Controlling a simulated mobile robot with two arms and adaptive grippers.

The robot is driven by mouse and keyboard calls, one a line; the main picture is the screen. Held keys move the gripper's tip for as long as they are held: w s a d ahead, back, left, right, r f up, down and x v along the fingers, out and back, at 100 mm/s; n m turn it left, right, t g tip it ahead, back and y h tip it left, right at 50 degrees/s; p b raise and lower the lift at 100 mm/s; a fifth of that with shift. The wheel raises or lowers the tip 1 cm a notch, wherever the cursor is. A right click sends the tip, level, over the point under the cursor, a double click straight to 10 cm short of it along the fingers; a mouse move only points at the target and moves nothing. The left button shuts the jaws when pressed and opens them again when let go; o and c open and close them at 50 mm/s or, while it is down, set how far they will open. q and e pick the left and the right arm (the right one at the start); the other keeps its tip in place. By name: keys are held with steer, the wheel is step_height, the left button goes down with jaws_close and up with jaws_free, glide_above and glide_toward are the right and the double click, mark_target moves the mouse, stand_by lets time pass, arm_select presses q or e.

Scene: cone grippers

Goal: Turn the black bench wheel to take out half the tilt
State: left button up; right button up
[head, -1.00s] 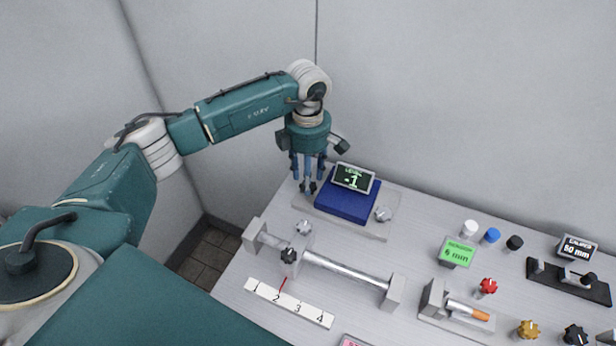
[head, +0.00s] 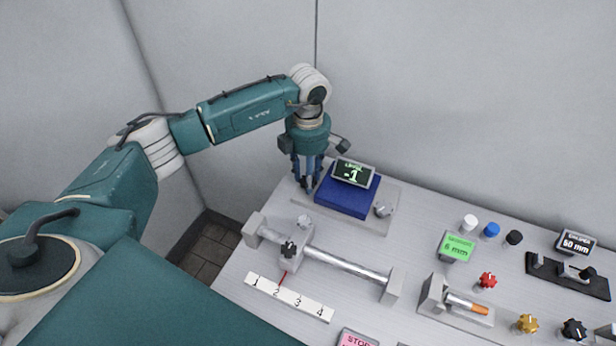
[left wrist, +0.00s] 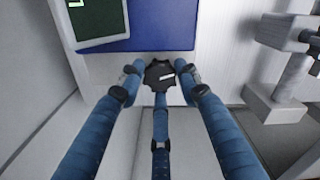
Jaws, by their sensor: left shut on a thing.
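The black wheel (left wrist: 159,73) with a white mark sits beside the blue block (left wrist: 180,28) in the left wrist view. My left gripper (head: 307,185) points down at the block's left side, its blue fingers shut around the wheel's rim. In the head view the fingers hide the wheel. The blue block (head: 343,201) carries a dark display (head: 353,173) reading -1 in green. A pale base plate (head: 372,220) lies under it, with a silver knob (head: 384,210) at its right. My right gripper is not in view.
Several coloured knobs, a green sign (head: 456,246) and a clamp (head: 433,294) are to the right. The wall is close behind the block.

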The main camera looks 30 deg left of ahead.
arm_select(q)
steer(key=o, duration=0.9)
steer(key=shift+r, duration=0.2)
step_height(320, 180, up, 12)
steer(key=shift+f, duration=0.2)
